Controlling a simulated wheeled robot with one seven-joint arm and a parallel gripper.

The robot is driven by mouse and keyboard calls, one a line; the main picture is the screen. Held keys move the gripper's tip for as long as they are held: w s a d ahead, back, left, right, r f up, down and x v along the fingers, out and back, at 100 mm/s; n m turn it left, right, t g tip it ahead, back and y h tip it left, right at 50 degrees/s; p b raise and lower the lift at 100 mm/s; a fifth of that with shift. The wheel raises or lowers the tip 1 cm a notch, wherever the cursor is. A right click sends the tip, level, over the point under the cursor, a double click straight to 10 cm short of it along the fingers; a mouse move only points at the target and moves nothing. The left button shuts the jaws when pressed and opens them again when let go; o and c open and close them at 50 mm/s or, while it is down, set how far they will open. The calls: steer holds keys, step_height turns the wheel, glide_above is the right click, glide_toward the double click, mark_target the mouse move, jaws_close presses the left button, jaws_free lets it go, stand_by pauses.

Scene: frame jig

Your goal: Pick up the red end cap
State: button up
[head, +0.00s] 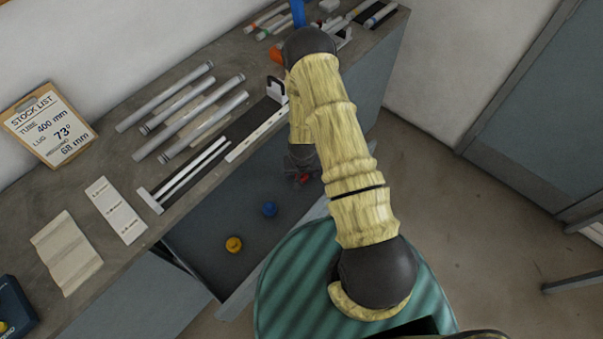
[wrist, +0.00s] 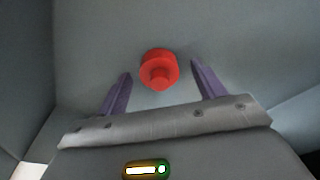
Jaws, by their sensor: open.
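The red end cap (wrist: 158,68) lies on the grey drawer floor in the wrist view, its narrower stub facing my gripper. My gripper (wrist: 160,78) is open, with one purple finger to the left of the cap and one to the right. There is a gap on each side, and neither finger visibly touches it. In the head view a small part of the red end cap (head: 304,178) shows beside my dark wrist, and my arm hides much of the area around it.
A blue cap (head: 269,209) and a yellow cap (head: 234,244) lie in the same open drawer (head: 205,240). Drawer walls rise at both sides in the wrist view. The bench (head: 112,165) above holds several metal tubes (head: 190,115) and a stock list clipboard (head: 50,125).

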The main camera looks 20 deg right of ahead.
steer(key=shift+c, duration=0.2)
stand_by(0.3)
steer(key=c, duration=1)
steer(key=shift+r, duration=0.1)
step_height(320, 180, up, 10)
steer(key=shift+f+b, duration=0.1)
steer(key=shift+b, duration=1.15)
steer(key=shift+c, duration=0.5)
